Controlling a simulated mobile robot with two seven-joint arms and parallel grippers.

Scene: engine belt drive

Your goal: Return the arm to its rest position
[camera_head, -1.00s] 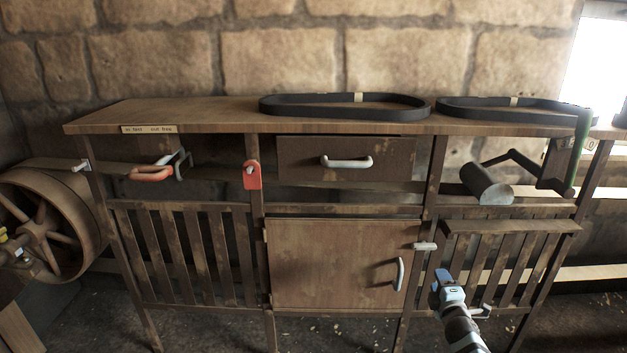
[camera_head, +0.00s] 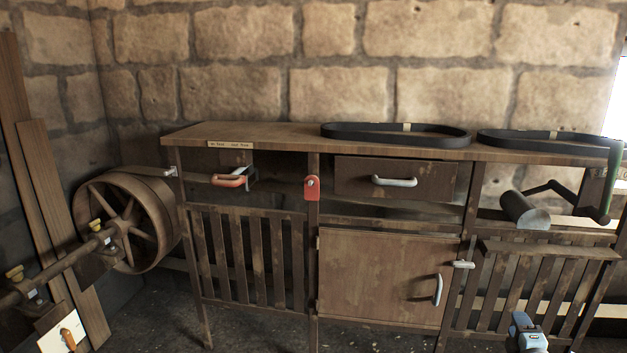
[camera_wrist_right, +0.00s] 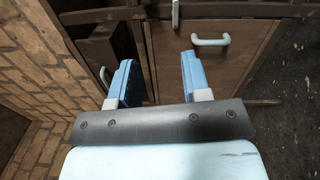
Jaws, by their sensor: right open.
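My right gripper (camera_head: 527,330) shows at the lower right of the head view, in front of the lower right slatted gate of the wooden bench. Only its blue-and-white end shows there; the rest of the arm is cut off by the bottom edge. In the right wrist view my right gripper (camera_wrist_right: 162,82) has its two blue fingers apart, with nothing between them. Wooden panels of the bench lie beyond the fingers, and a pale handle (camera_wrist_right: 210,41) shows past the right finger. My left gripper is in neither view.
The bench (camera_head: 275,136) carries two black belts (camera_head: 395,133) on top. A drawer (camera_head: 345,178) is in the middle, above a shut cabinet door (camera_head: 380,280). A dark crank (camera_head: 565,195) is at the right. A spoked wheel (camera_head: 120,222) stands left. Floor shows below.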

